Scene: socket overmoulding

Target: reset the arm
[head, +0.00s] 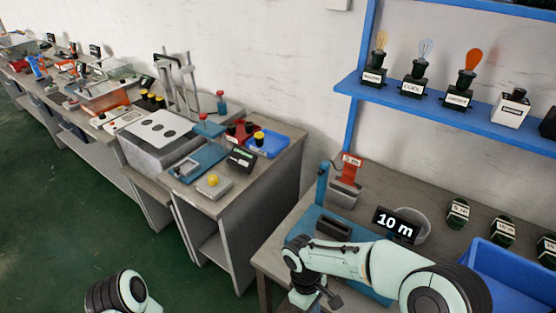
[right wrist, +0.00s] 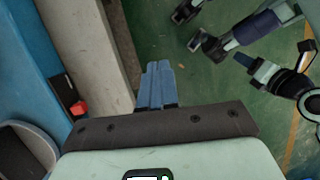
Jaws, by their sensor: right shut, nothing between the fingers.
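My right arm (head: 375,265) reaches in from the lower right of the head view, over the front of the right-hand bench, with its wrist bent down. My right gripper (right wrist: 156,80) shows in the right wrist view with its blue-grey fingers together and nothing between them. It hangs over the green floor, just beside the bench edge. Part of my left arm (head: 125,294) shows at the bottom left of the head view, with its gripper out of frame. In the right wrist view dark and pale parts of my body show at the upper right; the left jaws cannot be made out.
Near my right wrist stand a blue fixture (head: 322,185), a "10 m" sign (head: 396,224), a grey round bowl (head: 420,222) and a blue bin (head: 510,275). A blue shelf (head: 450,104) with bulbs is above. A second bench (head: 235,205) stands left. The floor (head: 70,200) is clear.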

